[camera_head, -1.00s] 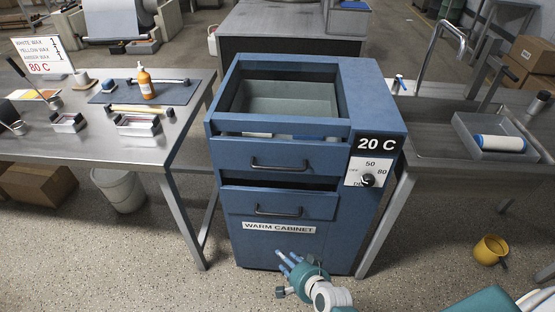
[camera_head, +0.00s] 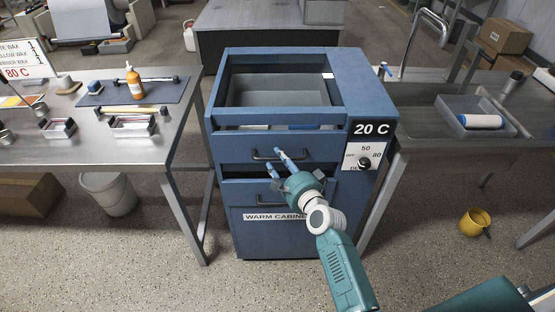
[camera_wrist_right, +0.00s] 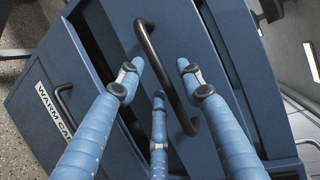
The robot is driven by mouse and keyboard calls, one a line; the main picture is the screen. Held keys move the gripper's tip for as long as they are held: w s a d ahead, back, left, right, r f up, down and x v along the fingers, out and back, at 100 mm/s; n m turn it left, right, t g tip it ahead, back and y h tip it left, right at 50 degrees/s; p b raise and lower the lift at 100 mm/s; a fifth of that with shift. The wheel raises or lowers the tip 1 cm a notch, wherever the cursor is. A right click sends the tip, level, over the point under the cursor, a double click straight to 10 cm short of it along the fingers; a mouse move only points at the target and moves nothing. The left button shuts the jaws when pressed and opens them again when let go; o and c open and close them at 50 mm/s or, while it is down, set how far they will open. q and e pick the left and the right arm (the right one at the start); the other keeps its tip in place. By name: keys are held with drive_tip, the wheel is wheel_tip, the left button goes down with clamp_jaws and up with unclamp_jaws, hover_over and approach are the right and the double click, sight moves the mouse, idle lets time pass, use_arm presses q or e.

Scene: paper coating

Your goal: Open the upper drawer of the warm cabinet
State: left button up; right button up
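The blue warm cabinet (camera_head: 362,90) stands in the middle of the head view. Its upper drawer (camera_head: 228,147) has a dark bar handle (camera_head: 262,155); the same handle (camera_wrist_right: 166,75) crosses the right wrist view. The lower drawer (camera_head: 232,194) has its own handle (camera_wrist_right: 62,100). A dark gap shows above the lower drawer front. My right gripper (camera_head: 284,164) is at the upper handle. In the right wrist view its fingers (camera_wrist_right: 160,72) are spread, with the handle between the outer fingertips; contact cannot be told. My left gripper is not in view.
A metal table (camera_head: 150,151) with wax tools and an orange bottle (camera_head: 134,84) stands left. A metal sink counter (camera_head: 430,145) with a grey tray (camera_head: 462,127) stands right. A temperature knob (camera_head: 364,162) is on the cabinet front. A yellow mug (camera_head: 474,222) lies on the floor.

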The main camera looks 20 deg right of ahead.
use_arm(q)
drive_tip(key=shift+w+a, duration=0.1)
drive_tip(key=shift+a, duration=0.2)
use_arm(e)
drive_tip(key=shift+x, duration=0.9)
drive_tip(key=shift+c, duration=0.5)
clamp_jaws()
drive_tip(key=shift+s, duration=0.15)
